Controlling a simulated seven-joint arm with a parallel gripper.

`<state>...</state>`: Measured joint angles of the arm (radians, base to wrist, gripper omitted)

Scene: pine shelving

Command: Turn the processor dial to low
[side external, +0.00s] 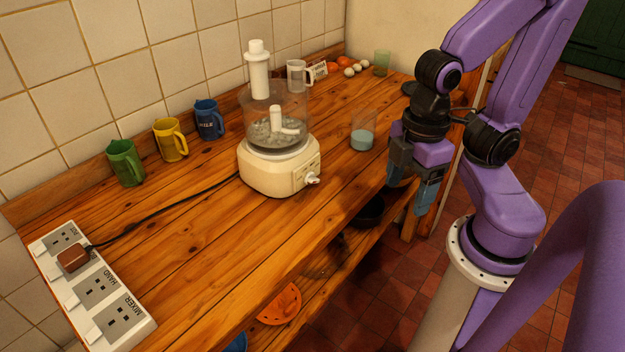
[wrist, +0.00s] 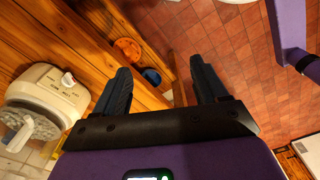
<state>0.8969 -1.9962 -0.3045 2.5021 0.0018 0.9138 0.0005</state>
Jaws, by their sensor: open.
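The food processor (side external: 281,168) is cream with a clear bowl and a white pusher. It stands on the upper wooden shelf. Its dial (side external: 312,178) is a small white knob low on the front right face. In the wrist view the processor (wrist: 48,92) is at the left, with the dial (wrist: 69,79) on its face. The dial's setting is too small to read. My gripper (side external: 408,205) is open and empty, pointing down beyond the shelf's front edge, right of the dial and apart from it. In the wrist view its two fingers (wrist: 160,82) are spread over the floor and shelf edge.
Green, yellow and blue mugs (side external: 171,140) stand along the wall. A cup with blue contents (side external: 362,139) stands between processor and gripper. A power strip (side external: 92,287) with a plugged cord lies front left. A dark bowl (side external: 368,211) and orange item (side external: 280,304) are on the lower shelf.

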